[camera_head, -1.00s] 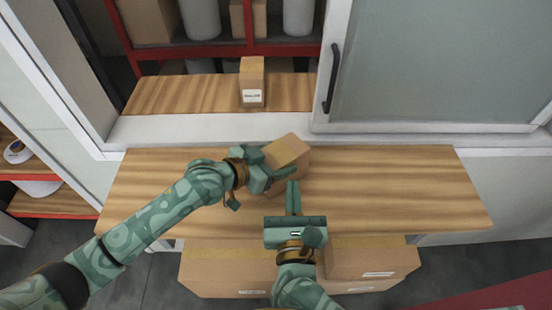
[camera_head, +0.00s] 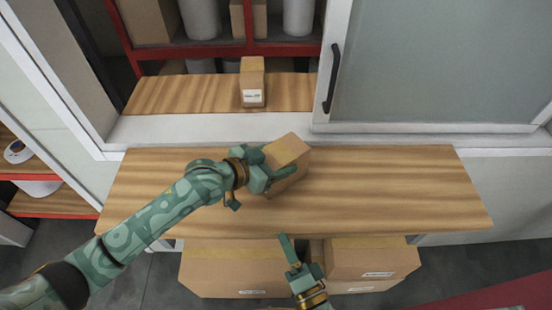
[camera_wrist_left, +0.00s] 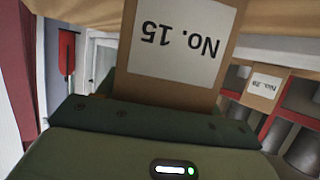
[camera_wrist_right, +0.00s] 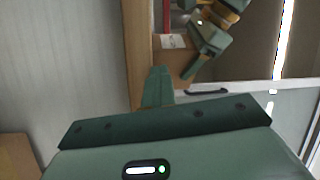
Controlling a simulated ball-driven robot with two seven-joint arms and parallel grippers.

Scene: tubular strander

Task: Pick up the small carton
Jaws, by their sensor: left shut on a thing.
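The small carton (camera_head: 289,153) is brown with a yellowish tape strip, and sits at an angle over the middle of the wooden table (camera_head: 390,190). My left gripper (camera_head: 272,173) is shut on it from the left. I cannot tell whether its bottom touches the table. Its label, upside down in the left wrist view (camera_wrist_left: 175,40), reads No. 15. My right gripper (camera_head: 287,250) is empty at the table's front edge, apart from the carton. In the right wrist view its fingers (camera_wrist_right: 158,88) look together, and the carton (camera_wrist_right: 172,62) shows beyond them.
Another labelled carton (camera_head: 252,82) stands on the wooden shelf behind the opening. A sliding glass door (camera_head: 440,65) covers the right side of it. Larger cartons (camera_head: 225,270) (camera_head: 370,258) stand below the table front. The right part of the table is clear.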

